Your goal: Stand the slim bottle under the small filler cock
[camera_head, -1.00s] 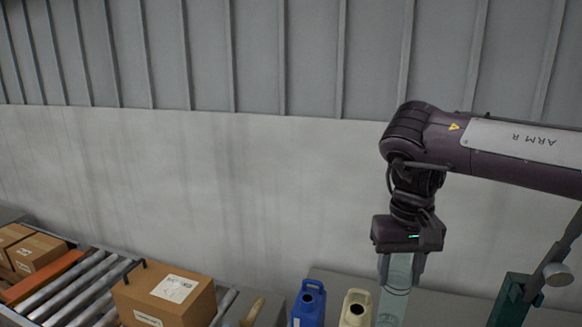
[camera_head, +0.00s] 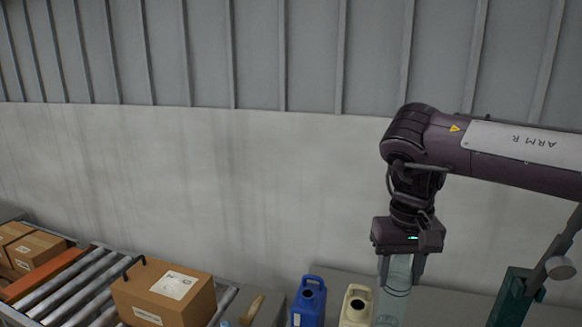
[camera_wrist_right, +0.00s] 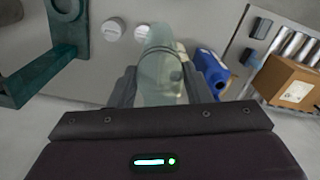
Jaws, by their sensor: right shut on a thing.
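The slim bottle (camera_head: 393,300), clear and pale greenish, hangs upright below my right gripper (camera_head: 400,268). The gripper is shut on it, with a finger on either side. In the right wrist view the bottle (camera_wrist_right: 160,62) shows between the fingers (camera_wrist_right: 162,88). Its lower end is cut off by the head view's bottom edge, so I cannot tell whether it touches anything. I cannot make out the small filler cock for certain in either view. My left gripper is not in view.
A blue jug (camera_head: 308,302) and a cream jug (camera_head: 357,306) stand left of the bottle. A dark green stand (camera_head: 513,300) with a grey rod (camera_head: 566,245) is to its right. A cardboard box (camera_head: 165,298) sits on the roller conveyor (camera_head: 65,290).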

